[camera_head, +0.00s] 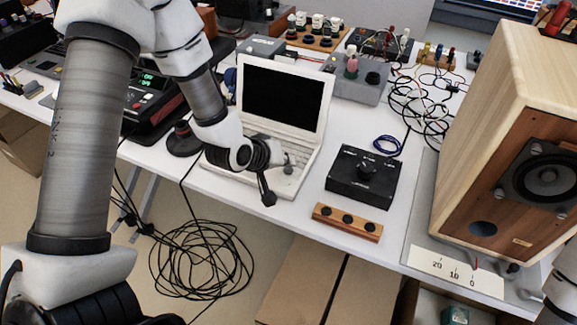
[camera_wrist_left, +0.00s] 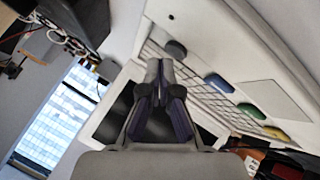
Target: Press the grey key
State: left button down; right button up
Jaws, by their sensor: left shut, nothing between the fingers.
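A white laptop (camera_head: 312,142) stands open on the table with a dark screen; it also shows in the left wrist view (camera_wrist_left: 205,38). My left gripper (camera_head: 268,199) is shut and empty over the laptop's front edge. In the wrist view its fingertips (camera_wrist_left: 160,66) appear just short of the grey key; I cannot tell whether they touch. My right gripper is out of view.
A black box with a knob (camera_head: 352,189) and a wooden strip with black buttons (camera_head: 366,229) are right of the laptop. A large wooden speaker (camera_head: 468,135) stands at the right. Loose cables (camera_head: 420,105) lie behind. A black cable coil (camera_head: 200,262) is on the floor.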

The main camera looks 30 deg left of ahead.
aim_at(286, 171)
pick_arm(q)
jog(key=shift+r, duration=0.45)
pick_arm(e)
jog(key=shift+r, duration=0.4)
pick_arm(q)
notch_tip(286, 171, up, 6)
jog(key=p, duration=0.5)
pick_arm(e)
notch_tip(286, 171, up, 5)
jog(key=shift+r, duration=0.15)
